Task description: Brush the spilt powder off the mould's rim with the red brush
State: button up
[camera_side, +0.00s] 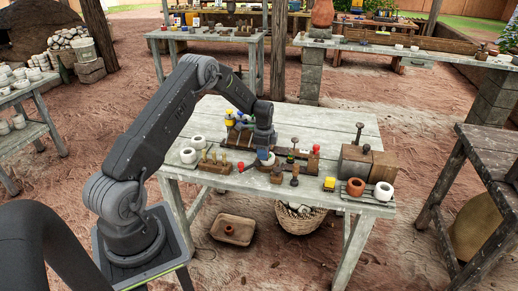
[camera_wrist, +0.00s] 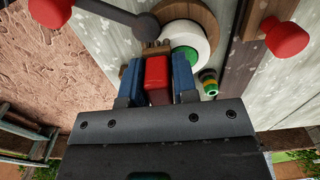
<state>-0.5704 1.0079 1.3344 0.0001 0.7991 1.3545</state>
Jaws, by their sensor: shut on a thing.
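My gripper (camera_wrist: 158,80) has blue fingertips and is shut on the red brush (camera_wrist: 157,72), whose tan bristles (camera_wrist: 157,48) point away from it. Just beyond the bristles in the wrist view is a round white mould (camera_wrist: 198,40) with green material (camera_wrist: 190,54) inside, on a round wooden board (camera_wrist: 205,18). The bristle tips are close to the mould's near left edge; I cannot tell whether they touch it. I cannot make out loose powder on the rim. In the side view my gripper (camera_side: 267,160) is low over the middle of the table, largely hiding brush and mould.
In the wrist view a dark rod (camera_wrist: 105,10) with a red end (camera_wrist: 50,11), a red knob (camera_wrist: 285,38) and a green-and-yellow ringed piece (camera_wrist: 208,80) stand close around. The table's back right is mostly clear.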

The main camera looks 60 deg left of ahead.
jog(key=shift+w+d, duration=1.3)
jog(key=shift+d, duration=0.05)
jog(key=s+a, duration=0.4)
notch_tip(320, 180, up, 8)
jog(key=shift+r, duration=0.2)
